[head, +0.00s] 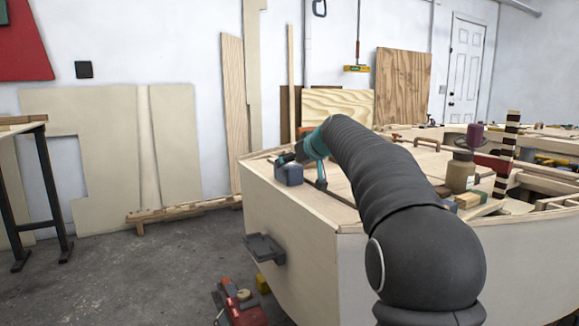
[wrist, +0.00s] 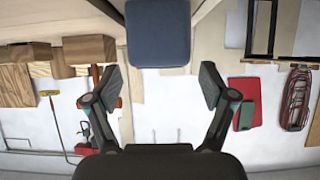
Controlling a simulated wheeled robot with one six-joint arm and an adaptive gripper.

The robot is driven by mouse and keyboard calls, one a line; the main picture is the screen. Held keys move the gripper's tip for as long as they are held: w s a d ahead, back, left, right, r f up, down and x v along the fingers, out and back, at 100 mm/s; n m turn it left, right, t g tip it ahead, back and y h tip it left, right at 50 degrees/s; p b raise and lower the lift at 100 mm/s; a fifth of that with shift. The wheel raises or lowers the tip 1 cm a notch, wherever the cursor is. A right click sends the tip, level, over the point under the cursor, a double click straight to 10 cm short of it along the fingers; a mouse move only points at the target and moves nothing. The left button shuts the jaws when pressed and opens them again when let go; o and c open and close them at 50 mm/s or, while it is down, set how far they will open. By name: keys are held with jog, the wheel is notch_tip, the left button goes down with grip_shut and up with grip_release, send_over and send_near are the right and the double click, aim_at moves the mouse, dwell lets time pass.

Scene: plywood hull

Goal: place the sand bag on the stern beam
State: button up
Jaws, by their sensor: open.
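A dark blue block-like bag, which I take to be the sand bag (head: 289,174), rests on the pale wood at the near left end of the hull (head: 300,215). In the wrist view the bag (wrist: 158,32) lies at the top middle, in line with the gap between my fingers. My gripper (wrist: 160,86) is open and empty, with a finger on each side and the bag beyond the tips, touching neither. I cannot clearly tell the stern beam from the other hull wood.
Bottles (head: 461,170), clamps and wood offcuts lie on the hull deck to the right. A dark bracket (head: 264,248) juts from the hull side. A red tool (head: 240,306) lies on the floor. Plywood sheets (head: 84,155) lean on the wall.

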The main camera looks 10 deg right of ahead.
jog(key=v, duration=0.8)
jog(key=shift+s, duration=0.1)
